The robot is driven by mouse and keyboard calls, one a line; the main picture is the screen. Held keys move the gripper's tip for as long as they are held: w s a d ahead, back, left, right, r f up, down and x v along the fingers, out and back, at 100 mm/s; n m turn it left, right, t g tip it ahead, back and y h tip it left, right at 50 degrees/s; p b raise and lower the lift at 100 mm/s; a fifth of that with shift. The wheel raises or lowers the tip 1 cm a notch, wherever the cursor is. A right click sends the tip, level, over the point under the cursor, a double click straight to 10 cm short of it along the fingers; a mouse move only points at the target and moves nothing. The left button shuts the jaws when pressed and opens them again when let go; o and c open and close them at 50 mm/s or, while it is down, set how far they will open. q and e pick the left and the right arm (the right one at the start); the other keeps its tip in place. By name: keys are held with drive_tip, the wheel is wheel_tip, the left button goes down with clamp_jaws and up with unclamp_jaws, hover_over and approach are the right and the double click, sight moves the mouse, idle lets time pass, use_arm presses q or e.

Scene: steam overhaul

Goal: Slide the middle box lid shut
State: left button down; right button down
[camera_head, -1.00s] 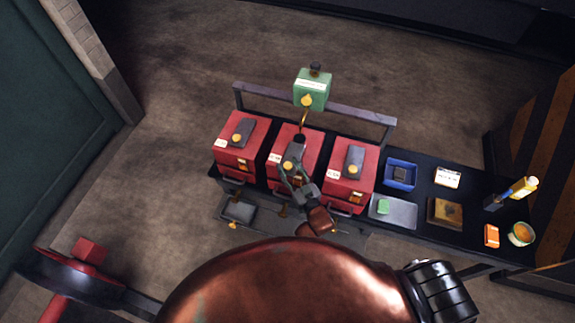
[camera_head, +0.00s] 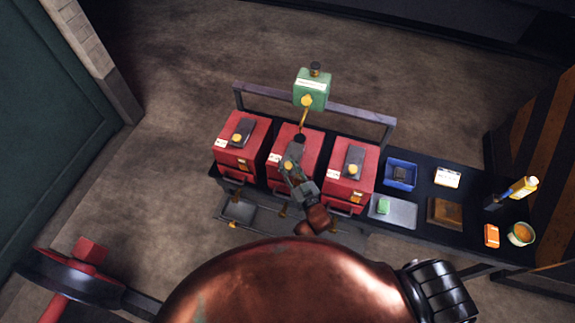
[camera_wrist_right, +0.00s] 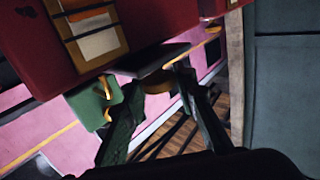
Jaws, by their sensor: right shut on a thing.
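The middle red box (camera_head: 307,143) stands between two other red boxes on the dark bench. Its grey lid (camera_head: 294,152) lies on the top, with a dark round opening (camera_head: 299,138) showing at the lid's far end. My right gripper (camera_head: 289,168) is at the near end of this lid, shut on its brass knob. In the right wrist view, the two fingers (camera_wrist_right: 160,88) close around the brass knob (camera_wrist_right: 158,82), beneath the grey lid edge. The fingers partly hide the knob. My left gripper is not in view.
The left red box (camera_head: 232,157) and right red box (camera_head: 342,190) stand close on either side, each with a grey lid. A green box (camera_head: 312,90) with a brass spout rises behind the middle box. A blue tray (camera_head: 414,183) and small items lie to the right.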

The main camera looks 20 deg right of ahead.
sight(293, 155)
idle(0.3)
drive_tip(key=w+d, duration=0.1)
drive_tip(key=w, duration=0.1)
drive_tip(key=w+d, duration=0.1)
drive_tip(key=w+d+b, duration=0.1)
drive_tip(key=w, duration=0.1)
drive_tip(key=shift+w+d, duration=0.35)
drive_tip(key=shift+d, duration=0.05)
drive_tip(key=shift+r, duration=0.1)
drive_tip(key=c, duration=2)
unclamp_jaws()
drive_tip(key=shift+d, duration=0.1)
drive_tip(key=shift+c, duration=0.2)
drive_tip(key=o, duration=0.4)
drive_tip(key=shift+w, duration=0.1)
drive_tip(key=shift+o, duration=0.2)
